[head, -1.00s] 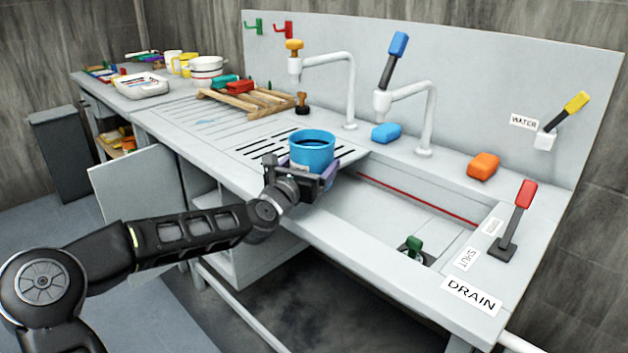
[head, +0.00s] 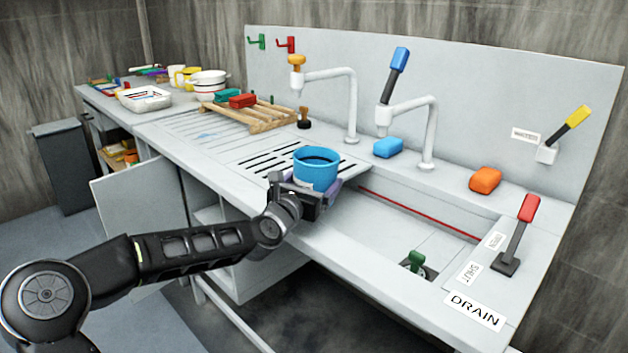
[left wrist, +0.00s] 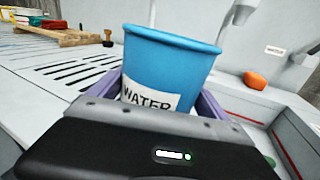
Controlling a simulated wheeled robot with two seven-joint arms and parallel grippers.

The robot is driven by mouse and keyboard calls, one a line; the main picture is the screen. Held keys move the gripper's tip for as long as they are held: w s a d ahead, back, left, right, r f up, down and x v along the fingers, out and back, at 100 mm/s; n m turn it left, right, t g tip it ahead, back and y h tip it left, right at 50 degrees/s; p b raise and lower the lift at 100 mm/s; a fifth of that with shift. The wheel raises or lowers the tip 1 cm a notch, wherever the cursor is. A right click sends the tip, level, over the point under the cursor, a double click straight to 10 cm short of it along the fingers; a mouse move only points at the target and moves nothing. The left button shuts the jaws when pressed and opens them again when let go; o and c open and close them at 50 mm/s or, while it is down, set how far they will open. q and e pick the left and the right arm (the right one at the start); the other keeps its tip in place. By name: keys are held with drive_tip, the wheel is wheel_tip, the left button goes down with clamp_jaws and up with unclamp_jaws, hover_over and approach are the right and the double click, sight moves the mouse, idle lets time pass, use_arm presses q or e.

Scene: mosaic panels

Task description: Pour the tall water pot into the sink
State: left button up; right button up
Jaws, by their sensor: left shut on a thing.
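The tall blue water pot (head: 316,172) is held upright by my left gripper (head: 318,192) over the right end of the slotted drainboard, beside the sink's left edge. In the left wrist view the pot (left wrist: 166,72) stands between the purple fingers, with a white WATER label facing me. The left gripper (left wrist: 165,100) is shut on it. From the head the inside of the pot looks dark, and I cannot tell how full it is. The sink (head: 385,225) lies to the right of the pot, with a green-topped plug (head: 416,259) at its drain. My right gripper is not in view.
Two white taps (head: 352,110) (head: 430,135) stand behind the sink. A blue sponge (head: 388,147) and an orange sponge (head: 485,180) lie on the back ledge. A red-handled drain lever (head: 518,235) stands at the right. A wooden rack (head: 262,118) sits at the left. The space above the basin looks clear.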

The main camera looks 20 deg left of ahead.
sight(328, 186)
use_arm(q)
drive_tip(key=shift+d+r+m+p, duration=0.3)
drive_tip(key=shift+r+m+p, duration=0.25)
drive_tip(key=shift+m+p, duration=0.2)
drive_tip(key=shift+w+d+f+m+p, duration=0.1)
drive_tip(key=shift+d+f+m+p, duration=0.2)
drive_tip(key=shift+m+p, duration=0.35)
drive_tip(key=shift+w+d+f+m+p, duration=0.1)
drive_tip(key=shift+d+m+p, duration=0.3)
drive_tip(key=shift+m, duration=0.3)
drive_tip(key=shift+d+f+m+g+p, duration=0.2)
drive_tip(key=shift+d+m+g+p, duration=0.2)
drive_tip(key=shift+d+m+p, duration=0.55)
drive_tip(key=shift+a+r+m+y+p, duration=0.25)
drive_tip(key=shift+r+m+p, duration=0.55)
drive_tip(key=shift+p, duration=1.15)
drive_tip(key=shift+d+f+m+p, duration=0.1)
drive_tip(key=shift+f+m+p, duration=0.25)
drive_tip(key=shift+m+p, duration=0.9)
